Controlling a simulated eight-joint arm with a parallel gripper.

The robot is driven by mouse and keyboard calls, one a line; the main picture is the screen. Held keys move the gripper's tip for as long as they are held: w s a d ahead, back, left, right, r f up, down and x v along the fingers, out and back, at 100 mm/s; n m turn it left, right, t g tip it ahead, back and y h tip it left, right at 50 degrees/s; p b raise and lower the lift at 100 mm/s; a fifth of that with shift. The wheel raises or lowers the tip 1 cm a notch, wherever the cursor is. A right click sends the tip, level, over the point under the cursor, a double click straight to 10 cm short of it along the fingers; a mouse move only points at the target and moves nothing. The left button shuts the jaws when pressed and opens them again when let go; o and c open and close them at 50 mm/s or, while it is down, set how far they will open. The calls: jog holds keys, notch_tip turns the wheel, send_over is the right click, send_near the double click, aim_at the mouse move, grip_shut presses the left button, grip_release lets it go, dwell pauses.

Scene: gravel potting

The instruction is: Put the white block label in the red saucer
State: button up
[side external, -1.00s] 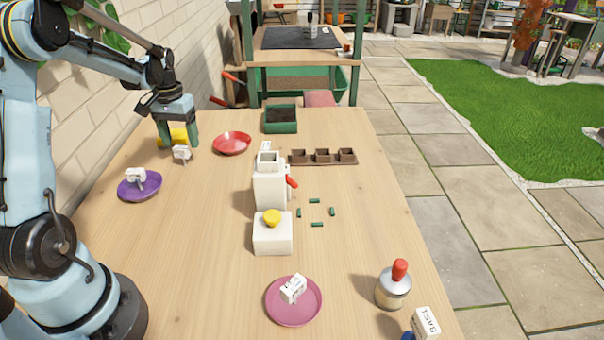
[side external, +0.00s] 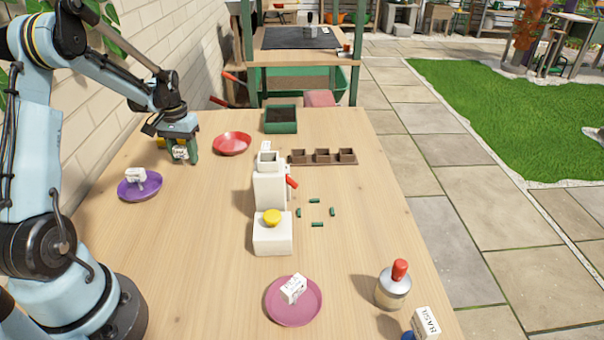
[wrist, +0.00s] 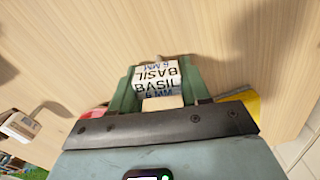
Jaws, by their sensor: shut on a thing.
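My gripper (side external: 180,158) is shut on a white block label (side external: 180,153) toward the far left of the table. In the wrist view the block (wrist: 157,75) sits between the two green fingers of my gripper (wrist: 158,88) and shows black "BASIL" and "6 MM" lettering. I cannot tell whether it touches the table. The red saucer (side external: 232,150) lies just right of my gripper in the side view and looks empty. A red edge of it (wrist: 92,112) shows at the left of the wrist view, mostly hidden by my gripper.
A purple saucer (side external: 154,187) and a pink saucer (side external: 288,315) each hold a white block. A yellow object (side external: 160,142) is partly hidden behind my gripper. A white dispenser (side external: 268,190), brown pots (side external: 322,156) and a green tray (side external: 281,127) stand right of the red saucer.

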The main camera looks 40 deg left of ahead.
jog(key=shift+c, duration=0.6)
jog(key=shift+r, duration=0.55)
jog(key=r, duration=0.2)
jog(key=d+r, duration=0.1)
jog(key=shift+w+d+r, duration=0.1)
jog(key=shift+w+r, duration=0.05)
jog(key=shift+r, duration=0.2)
jog(key=w+d+r, duration=0.2)
jog(key=d+r, duration=0.4)
jog(key=d, duration=0.4)
jog(key=w+d+n, duration=0.2)
jog(key=w, duration=0.9)
send_over(233, 144)
notch_tip(233, 144, down, 6)
jog(key=shift+d+r, duration=0.1)
jog(key=shift+f, duration=2.1)
jog(key=shift+f, duration=0.1)
